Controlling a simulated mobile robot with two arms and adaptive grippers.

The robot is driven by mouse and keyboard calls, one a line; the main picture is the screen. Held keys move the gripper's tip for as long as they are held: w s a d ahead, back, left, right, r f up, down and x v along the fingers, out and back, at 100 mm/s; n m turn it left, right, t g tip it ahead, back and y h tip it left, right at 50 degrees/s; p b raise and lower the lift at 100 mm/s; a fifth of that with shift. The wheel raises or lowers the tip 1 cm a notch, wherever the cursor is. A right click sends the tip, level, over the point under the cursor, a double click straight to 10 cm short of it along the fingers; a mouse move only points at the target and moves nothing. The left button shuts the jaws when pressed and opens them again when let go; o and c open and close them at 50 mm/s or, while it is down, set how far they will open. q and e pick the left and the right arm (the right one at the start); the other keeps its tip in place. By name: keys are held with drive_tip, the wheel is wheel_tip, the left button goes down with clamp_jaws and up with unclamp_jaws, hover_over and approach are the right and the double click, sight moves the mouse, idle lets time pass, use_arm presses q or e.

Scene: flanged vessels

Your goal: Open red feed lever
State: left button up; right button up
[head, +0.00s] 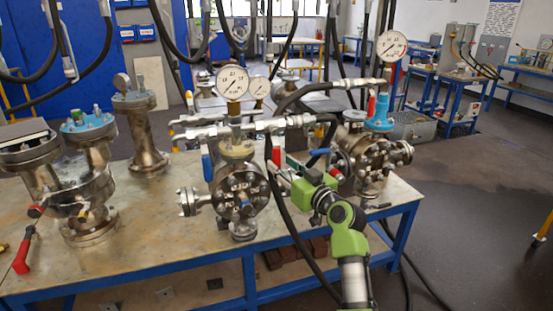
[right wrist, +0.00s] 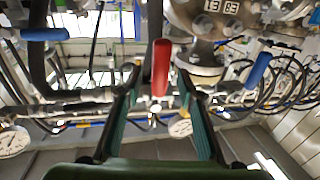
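The red feed lever (head: 276,156) stands in the pipework between two flanged vessels in the head view. In the right wrist view the red lever (right wrist: 161,68) hangs upright near the middle. My right gripper (head: 281,176) reaches in from the lower right in the head view. In the right wrist view its two dark green fingers (right wrist: 160,100) are spread, one on each side of the red lever, with visible gaps; contact is not visible. Pipes and hoses partly hide the fingertips in the head view. My left gripper is not in view.
Blue handles (head: 207,168) (head: 320,152) sit close to the red lever. Another red handle (head: 22,255) is at the table's left end. Pressure gauges (head: 232,82) (head: 391,45) rise above the vessels. Black hoses (head: 292,225) hang near my arm. Open floor (head: 470,220) lies right.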

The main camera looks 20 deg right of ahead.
sight(279, 162)
drive_tip(key=shift+x, duration=1.85)
clamp_jaws()
